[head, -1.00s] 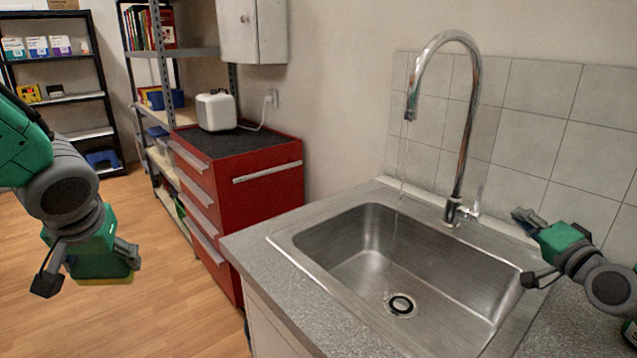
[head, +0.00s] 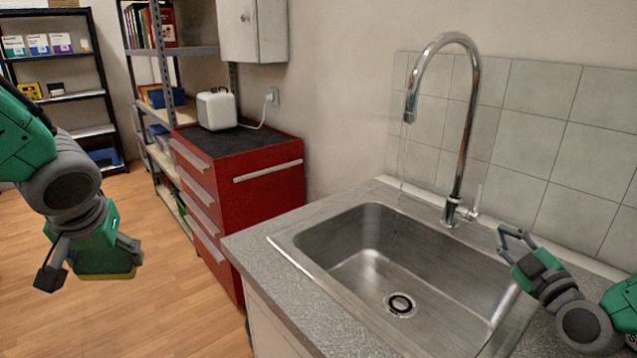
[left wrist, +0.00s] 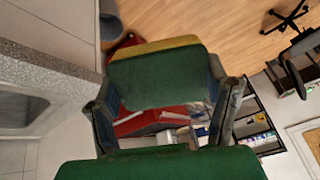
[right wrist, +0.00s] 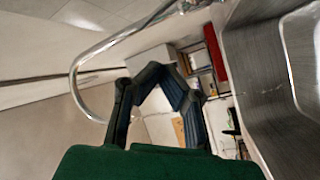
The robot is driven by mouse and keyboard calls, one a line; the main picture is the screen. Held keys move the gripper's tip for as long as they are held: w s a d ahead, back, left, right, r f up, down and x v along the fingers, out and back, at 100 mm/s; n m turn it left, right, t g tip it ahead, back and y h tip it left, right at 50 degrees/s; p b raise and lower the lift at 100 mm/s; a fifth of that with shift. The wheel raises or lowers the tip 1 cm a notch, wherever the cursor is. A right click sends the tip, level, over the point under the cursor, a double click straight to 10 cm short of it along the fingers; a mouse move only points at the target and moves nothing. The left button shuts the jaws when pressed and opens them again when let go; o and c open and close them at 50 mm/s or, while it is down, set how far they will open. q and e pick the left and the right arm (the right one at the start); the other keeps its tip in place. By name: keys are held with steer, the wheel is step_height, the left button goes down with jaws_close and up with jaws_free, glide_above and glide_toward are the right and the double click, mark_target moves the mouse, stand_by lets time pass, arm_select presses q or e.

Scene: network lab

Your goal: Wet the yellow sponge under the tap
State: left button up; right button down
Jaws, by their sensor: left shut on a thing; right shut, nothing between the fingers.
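The sponge (left wrist: 155,78), a green block with a yellow layer, is between the fingers of my left gripper (left wrist: 165,100). In the head view the left gripper (head: 95,258) hangs over the floor at the left, away from the sink, with the sponge's yellow edge (head: 108,276) at its underside. The chrome tap (head: 470,120) arches over the steel sink (head: 350,265). A thin, faint stream of water (head: 404,165) falls from its spout. My right gripper (head: 516,240) is shut and empty, right of the tap's lever handle (head: 476,203) and apart from it.
A grey counter (head: 260,255) surrounds the sink, with a tiled wall (head: 570,130) behind. A red drawer cabinet (head: 245,200) with a white appliance (head: 216,108) on top stands left of the sink. Open floor lies below my left gripper.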

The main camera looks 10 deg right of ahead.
arm_select(q)
steer(key=shift+d+r, duration=0.25)
arm_select(e)
steer(key=n, duration=0.6)
arm_select(q)
steer(key=shift+a, duration=0.25)
steer(key=shift+f, duration=0.3)
arm_select(e)
steer(key=n, duration=0.4)
glide_toward(476, 203)
steer(key=w+a+r, duration=0.2)
steer(key=w+a, duration=0.2)
arm_select(q)
steer(key=shift+w, duration=0.1)
steer(key=shift+r, duration=0.1)
arm_select(e)
steer(key=shift+t+h, duration=0.3)
steer(key=shift+h, duration=0.1)
steer(key=w+d, duration=0.1)
steer(key=w+d+r, duration=0.1)
steer(key=w+d, duration=0.1)
steer(key=shift+w+r, duration=0.1)
steer(key=shift+r, duration=0.15)
